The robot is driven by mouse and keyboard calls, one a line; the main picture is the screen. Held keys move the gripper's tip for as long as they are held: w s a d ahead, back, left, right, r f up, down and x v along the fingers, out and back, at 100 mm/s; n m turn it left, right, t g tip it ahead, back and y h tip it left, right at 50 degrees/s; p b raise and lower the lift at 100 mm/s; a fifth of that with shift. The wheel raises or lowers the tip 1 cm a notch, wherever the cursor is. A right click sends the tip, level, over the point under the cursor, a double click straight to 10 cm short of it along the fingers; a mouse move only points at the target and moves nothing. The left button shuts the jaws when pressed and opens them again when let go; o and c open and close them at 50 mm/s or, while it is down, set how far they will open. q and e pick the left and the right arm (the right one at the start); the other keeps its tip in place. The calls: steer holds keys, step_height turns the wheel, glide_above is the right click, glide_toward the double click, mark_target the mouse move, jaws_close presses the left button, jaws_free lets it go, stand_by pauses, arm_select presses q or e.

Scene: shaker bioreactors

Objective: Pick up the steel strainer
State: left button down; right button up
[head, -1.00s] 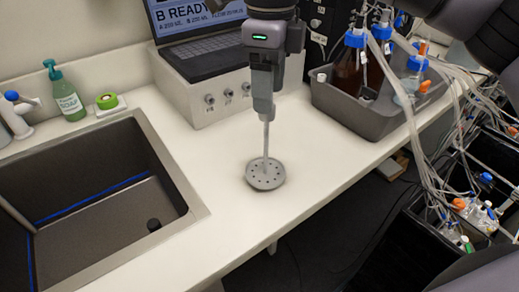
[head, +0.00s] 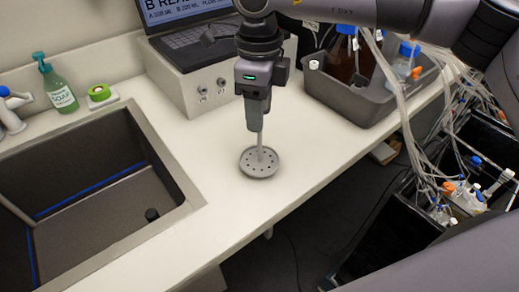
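The steel strainer (head: 259,163) is a round grey disc with small holes and a thin upright stem. It shows on or just above the white counter, right of the sink; I cannot tell whether it touches the counter. My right gripper (head: 256,122) points straight down over it, with its fingers at the top of the stem. The fingers look closed around the stem, and the disc below is free. My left gripper is not in the head view.
A laptop (head: 195,30) sits on a white box (head: 180,85). A grey tray (head: 350,98) holds bottles at right. Tubing hangs beyond the counter edge.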

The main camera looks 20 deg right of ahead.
jaws_close()
steer(key=shift+r, duration=0.1)
